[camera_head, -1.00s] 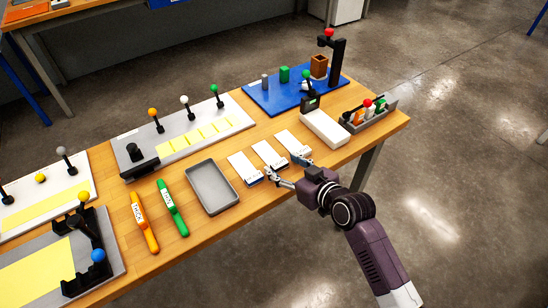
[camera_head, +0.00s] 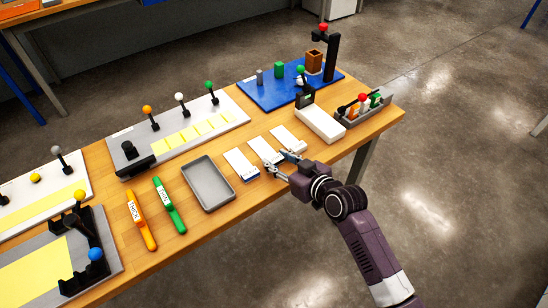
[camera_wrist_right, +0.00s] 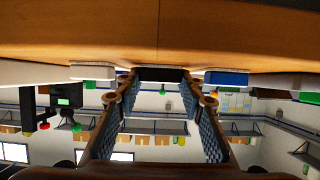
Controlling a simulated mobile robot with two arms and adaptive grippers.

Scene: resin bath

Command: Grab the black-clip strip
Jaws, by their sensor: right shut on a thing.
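Three white strips lie side by side on the wooden table. The middle strip (camera_head: 263,149) has its near end between the fingers of my right gripper (camera_head: 279,163). In the right wrist view, its black clip (camera_wrist_right: 161,74) sits between the fingertips of my right gripper (camera_wrist_right: 160,82), which is shut on it. The left strip (camera_head: 239,163) has a blue clip, also seen in the wrist view (camera_wrist_right: 227,78). The right strip (camera_head: 287,138) lies beyond the gripper; a whitish clip (camera_wrist_right: 91,72) shows on the other side in the wrist view. My left gripper is not in view.
A grey tray (camera_head: 231,199) lies left of the strips. Orange (camera_head: 140,219) and green (camera_head: 168,204) labelled tools lie further left. A white box (camera_head: 320,123) and a grey rack (camera_head: 348,122) stand to the right. Bare table lies in front of the tray.

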